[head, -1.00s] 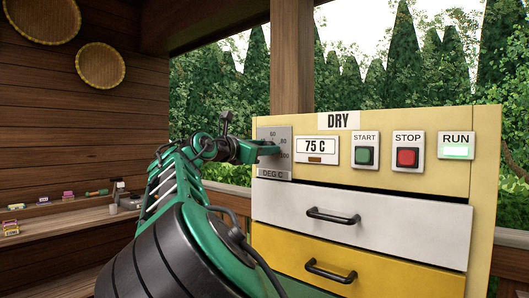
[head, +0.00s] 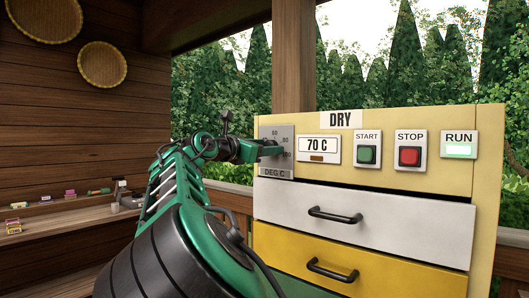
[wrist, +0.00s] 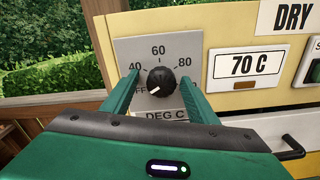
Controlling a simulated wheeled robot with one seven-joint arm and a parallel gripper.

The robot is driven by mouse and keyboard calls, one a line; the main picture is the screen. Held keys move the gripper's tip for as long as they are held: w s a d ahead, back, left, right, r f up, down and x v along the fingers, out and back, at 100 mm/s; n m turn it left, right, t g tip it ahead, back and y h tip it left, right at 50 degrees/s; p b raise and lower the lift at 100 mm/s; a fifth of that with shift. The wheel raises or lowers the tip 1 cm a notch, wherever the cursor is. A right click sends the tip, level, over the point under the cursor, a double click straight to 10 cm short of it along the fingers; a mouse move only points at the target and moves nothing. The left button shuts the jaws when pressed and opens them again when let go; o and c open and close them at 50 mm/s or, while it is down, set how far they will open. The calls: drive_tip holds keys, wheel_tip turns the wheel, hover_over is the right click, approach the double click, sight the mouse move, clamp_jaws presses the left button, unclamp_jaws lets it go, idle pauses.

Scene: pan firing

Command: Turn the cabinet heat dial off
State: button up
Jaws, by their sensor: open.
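The heat dial (wrist: 161,80) is a round black knob on a grey plate (wrist: 183,48) marked 40, 60, 80, partly hidden OFF lettering, and DEG C. Its white pointer mark aims at the lower left, towards the OFF lettering. My gripper (wrist: 160,83) is open, with one green finger on each side of the dial and a visible gap to it. In the head view my gripper (head: 268,149) is at the dial plate (head: 276,173) and hides the dial. The display (head: 319,149) reads 70 C.
To the right on the yellow cabinet (head: 488,170) are a green START button (head: 367,154), a red STOP button (head: 409,156) and a lit RUN lamp (head: 459,149). Drawers with black handles (head: 335,215) are below. A wooden shelf (head: 60,222) with small items is at left.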

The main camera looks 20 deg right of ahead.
drive_tip(key=v, duration=1)
drive_tip(key=shift+a, duration=0.3)
drive_tip(key=shift+s, duration=0.15)
